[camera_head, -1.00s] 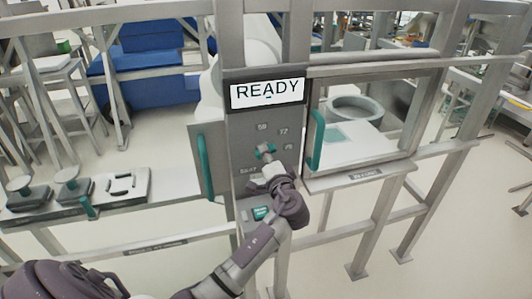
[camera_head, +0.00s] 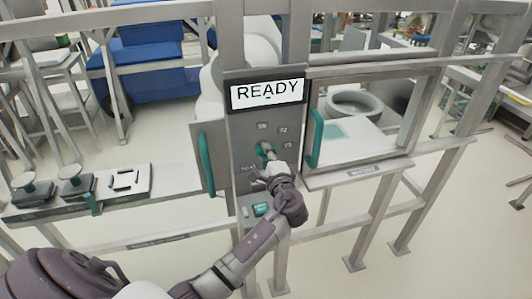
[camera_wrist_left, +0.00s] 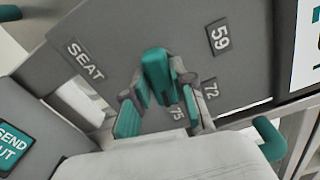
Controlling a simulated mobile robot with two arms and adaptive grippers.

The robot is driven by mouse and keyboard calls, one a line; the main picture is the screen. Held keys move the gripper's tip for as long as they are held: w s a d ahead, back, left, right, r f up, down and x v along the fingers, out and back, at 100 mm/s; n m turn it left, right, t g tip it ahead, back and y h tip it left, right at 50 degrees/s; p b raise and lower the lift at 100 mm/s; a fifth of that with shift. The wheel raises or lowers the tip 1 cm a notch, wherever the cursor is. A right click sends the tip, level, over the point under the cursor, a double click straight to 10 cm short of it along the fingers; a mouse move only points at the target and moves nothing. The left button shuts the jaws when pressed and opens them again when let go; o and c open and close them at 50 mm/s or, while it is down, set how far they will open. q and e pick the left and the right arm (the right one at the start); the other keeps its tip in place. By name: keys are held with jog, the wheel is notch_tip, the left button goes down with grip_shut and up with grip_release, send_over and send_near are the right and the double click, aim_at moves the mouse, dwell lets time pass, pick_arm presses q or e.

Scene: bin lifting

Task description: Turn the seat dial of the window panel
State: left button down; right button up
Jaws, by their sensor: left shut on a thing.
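The window panel (camera_head: 235,124) is grey and upright, with a READY display (camera_head: 267,93) above it. The seat dial (camera_head: 264,147) is a teal knob on the panel's front, and in the left wrist view the teal dial (camera_wrist_left: 157,72) stands between the SEAT label (camera_wrist_left: 85,61) and the labels 59, 72 and 75. My left gripper (camera_head: 270,163) reaches the dial from below. In the left wrist view my left gripper (camera_wrist_left: 160,98) has its teal-padded fingers on both sides of the knob, shut on it. The fingers hide the dial's base. My right gripper is not in view.
A teal door handle (camera_head: 206,164) is left of the panel and another teal handle (camera_head: 317,138) right of it. A button marked SEND OUT (camera_wrist_left: 15,142) sits on a ledge below. A shelf (camera_head: 170,182) with several fixtures extends left.

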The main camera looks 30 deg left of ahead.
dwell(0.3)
pick_arm(q)
jog(key=c, duration=1)
grip_release()
jog(key=shift+o, duration=0.2)
jog(key=v, duration=1.2)
